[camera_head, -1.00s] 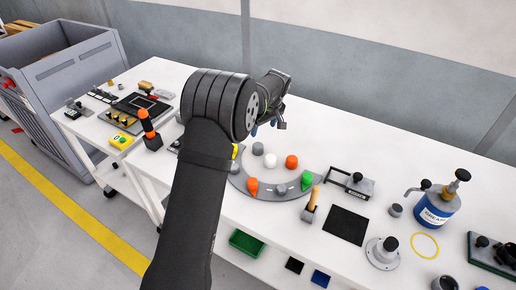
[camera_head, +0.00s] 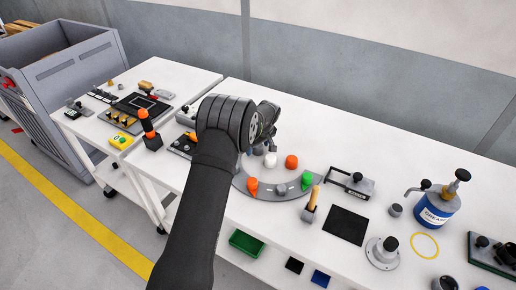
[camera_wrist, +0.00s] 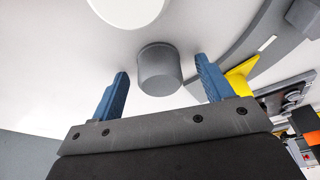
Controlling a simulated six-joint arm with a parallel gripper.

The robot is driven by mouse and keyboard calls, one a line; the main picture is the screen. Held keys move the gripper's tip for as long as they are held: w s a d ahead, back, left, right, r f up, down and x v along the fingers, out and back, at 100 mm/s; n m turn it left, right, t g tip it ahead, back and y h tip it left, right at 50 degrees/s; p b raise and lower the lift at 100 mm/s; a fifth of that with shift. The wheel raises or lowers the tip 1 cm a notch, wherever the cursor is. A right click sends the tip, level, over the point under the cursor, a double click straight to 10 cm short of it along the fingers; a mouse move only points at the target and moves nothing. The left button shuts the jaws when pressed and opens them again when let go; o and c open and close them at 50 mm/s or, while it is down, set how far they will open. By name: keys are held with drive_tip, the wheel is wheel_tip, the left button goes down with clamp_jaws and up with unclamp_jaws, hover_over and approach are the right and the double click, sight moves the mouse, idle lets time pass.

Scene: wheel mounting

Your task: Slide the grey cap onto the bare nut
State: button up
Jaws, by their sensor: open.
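The grey cap (camera_wrist: 159,70) stands upright on the white table in the wrist view. My gripper (camera_wrist: 162,67) is open, with one blue finger on each side of the cap and visible gaps between. In the head view my arm hides this cap, and the gripper (camera_head: 266,146) is low behind the wrist. A bare grey nut (camera_head: 281,189) sits on the curved grey plate (camera_head: 264,193), between an orange cap (camera_head: 252,187) and a green cap (camera_head: 306,181).
A wooden-handled tool (camera_head: 313,198) and a black mat (camera_head: 345,226) are to the right.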

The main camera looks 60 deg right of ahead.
drive_tip(key=c, duration=1)
drive_tip(key=shift+r, duration=0.15)
drive_tip(key=shift+r, duration=0.2)
wheel_tip(320, 180, up, 4)
drive_tip(key=shift+f, duration=0.1)
drive_tip(key=s+r, duration=0.2)
drive_tip(key=s, duration=0.1)
drive_tip(key=s+a+r, duration=0.1)
drive_tip(key=s+r, duration=0.1)
drive_tip(key=s, duration=0.2)
drive_tip(key=s+a+r, duration=0.1)
drive_tip(key=s+r, duration=0.1)
drive_tip(key=s, duration=0.2)
drive_tip(key=shift+s+a+r, duration=0.2)
drive_tip(key=shift+r, duration=0.1)
